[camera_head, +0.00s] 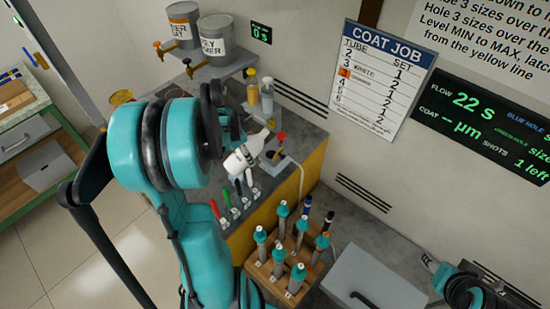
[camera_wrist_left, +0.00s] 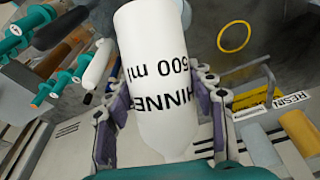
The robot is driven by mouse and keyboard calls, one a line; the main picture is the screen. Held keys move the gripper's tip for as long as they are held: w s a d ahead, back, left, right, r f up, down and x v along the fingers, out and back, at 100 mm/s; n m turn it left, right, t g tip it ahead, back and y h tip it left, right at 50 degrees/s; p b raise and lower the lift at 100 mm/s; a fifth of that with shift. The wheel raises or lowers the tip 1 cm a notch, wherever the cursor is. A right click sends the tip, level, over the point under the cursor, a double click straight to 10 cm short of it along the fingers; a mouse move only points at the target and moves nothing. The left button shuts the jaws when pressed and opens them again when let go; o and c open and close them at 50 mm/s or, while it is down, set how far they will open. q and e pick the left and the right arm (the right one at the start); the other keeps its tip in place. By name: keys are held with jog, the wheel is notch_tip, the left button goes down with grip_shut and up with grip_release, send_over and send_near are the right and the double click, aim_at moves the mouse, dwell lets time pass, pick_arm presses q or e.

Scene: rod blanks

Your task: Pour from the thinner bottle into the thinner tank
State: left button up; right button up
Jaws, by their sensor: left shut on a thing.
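My left gripper (camera_wrist_left: 165,105) is shut on the white thinner bottle (camera_wrist_left: 160,55), marked "THINNER 500 ml" in upside-down letters. In the head view the bottle (camera_head: 241,160) is tilted, its narrow end toward the upper right. A small dark-topped vessel (camera_head: 271,156) with a red-topped part (camera_head: 281,137) stands on the bench just right of the bottle. I cannot read a label on it or tell whether it is the thinner tank. No liquid stream shows. My left arm hides much of the bench and most of the left gripper in the head view. My right gripper cannot be made out.
Two tanks, one grey primer (camera_head: 215,40), stand on a shelf (camera_head: 215,68) behind. A yellow bottle (camera_head: 252,90) and a pale bottle (camera_head: 267,95) stand at the back. A wooden rack (camera_head: 287,265) of teal-handled tools is at the front. A grey box (camera_head: 372,285) is right of it.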

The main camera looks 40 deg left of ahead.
pick_arm(q)
jog(key=shift+s+a+f+g+y+b, duration=0.15)
jog(key=shift+s+f+g+y+b, duration=0.2)
jog(key=shift+g, duration=0.35)
dwell(1.0)
jog(key=shift+s+f+g+y+b, duration=0.1)
jog(key=shift+f+g+y+b, duration=0.25)
jog(key=shift+g, duration=0.35)
dwell(0.6)
jog(key=shift+s+a+f+g+b, duration=0.1)
jog(key=shift+f+g+b, duration=0.65)
jog(key=shift+g+b, duration=0.2)
dwell(2.3)
dwell(0.3)
jog(key=shift+r+t+p, duration=0.75)
jog(key=shift+t+p, duration=0.05)
jog(key=shift+t, duration=0.05)
jog(key=shift+r+t, duration=0.1)
jog(key=shift+t, duration=0.3)
jog(key=shift+w, duration=0.2)
